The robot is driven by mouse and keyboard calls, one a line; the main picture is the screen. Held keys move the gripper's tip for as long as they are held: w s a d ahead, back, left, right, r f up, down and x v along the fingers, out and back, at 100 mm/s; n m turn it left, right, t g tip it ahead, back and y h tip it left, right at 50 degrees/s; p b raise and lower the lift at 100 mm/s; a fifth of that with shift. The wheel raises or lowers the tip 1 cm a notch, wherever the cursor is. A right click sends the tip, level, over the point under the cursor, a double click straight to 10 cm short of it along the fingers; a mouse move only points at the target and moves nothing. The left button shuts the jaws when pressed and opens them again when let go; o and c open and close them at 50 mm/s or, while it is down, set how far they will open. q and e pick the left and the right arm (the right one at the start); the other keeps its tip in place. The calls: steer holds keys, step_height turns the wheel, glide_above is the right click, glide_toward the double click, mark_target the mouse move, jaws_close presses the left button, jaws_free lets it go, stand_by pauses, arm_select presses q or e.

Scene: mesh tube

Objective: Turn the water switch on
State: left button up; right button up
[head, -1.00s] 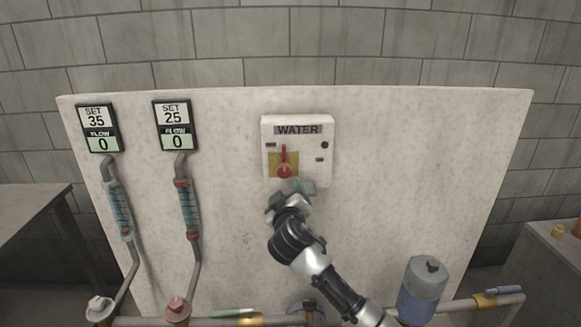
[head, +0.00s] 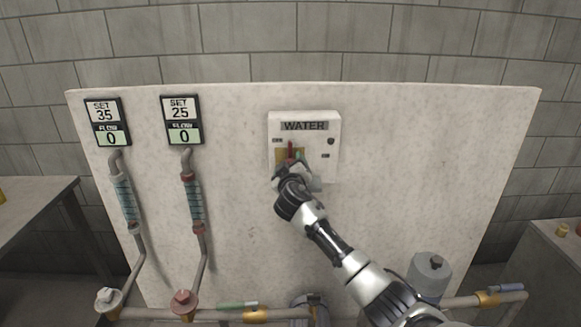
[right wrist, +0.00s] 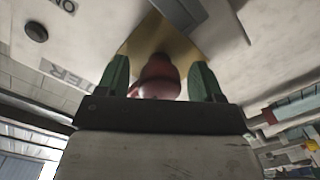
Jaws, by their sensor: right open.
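The white WATER switch box (head: 322,140) is mounted on the upright pale panel. Its red lever (head: 290,149) points up on a yellow plate, and its lower part is hidden behind my right gripper (head: 293,168). In the right wrist view, the red knob of the switch (right wrist: 160,75) sits between the two green fingers of my right gripper (right wrist: 160,80). The fingers are open, one on each side of the knob, with a gap visible on the right. I cannot tell whether the left finger touches it. My left gripper is not in view.
Two flow displays, SET 35 (head: 108,122) and SET 25 (head: 182,121), both read 0, with tubes below. A grey cylinder (head: 428,277) stands low at the right by a pipe. The panel (head: 430,170) right of the box is bare.

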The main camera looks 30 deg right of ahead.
steer(key=c, duration=0.9)
